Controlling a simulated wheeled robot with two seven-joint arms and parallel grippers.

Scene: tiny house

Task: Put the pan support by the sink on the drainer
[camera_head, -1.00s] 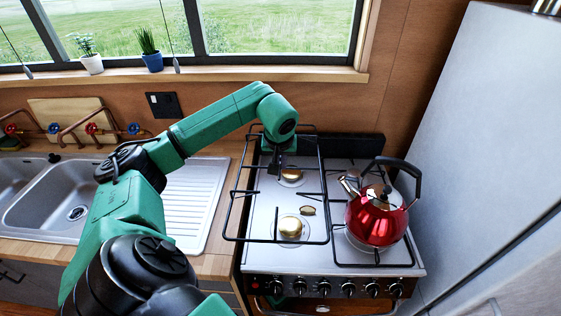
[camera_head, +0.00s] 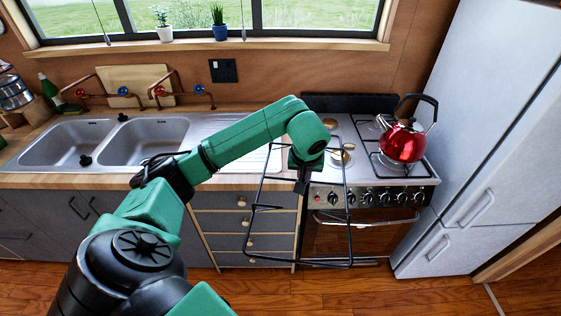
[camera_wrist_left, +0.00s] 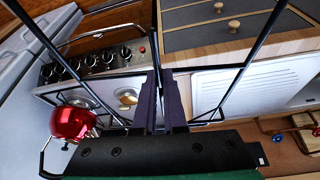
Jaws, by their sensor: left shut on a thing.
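The pan support is a black wire frame (camera_head: 349,220). My left gripper (camera_head: 301,184) is shut on one of its bars. The frame hangs in the air in front of the cooker and drawers, clear of the hob. In the left wrist view the dark fingers (camera_wrist_left: 166,102) close on the frame, and its bars (camera_wrist_left: 247,68) spread out to both sides. The drainer (camera_head: 216,125) is the ribbed steel part right of the sink basins (camera_head: 143,142), partly hidden by my left arm. It also shows in the left wrist view (camera_wrist_left: 232,92). My right gripper is out of view.
A red kettle (camera_head: 401,143) stands on a second pan support at the hob's right. The left burners (camera_head: 341,155) are bare. Taps (camera_head: 158,91) and a board (camera_head: 130,75) stand behind the sink. A tall fridge (camera_head: 480,120) is at the right.

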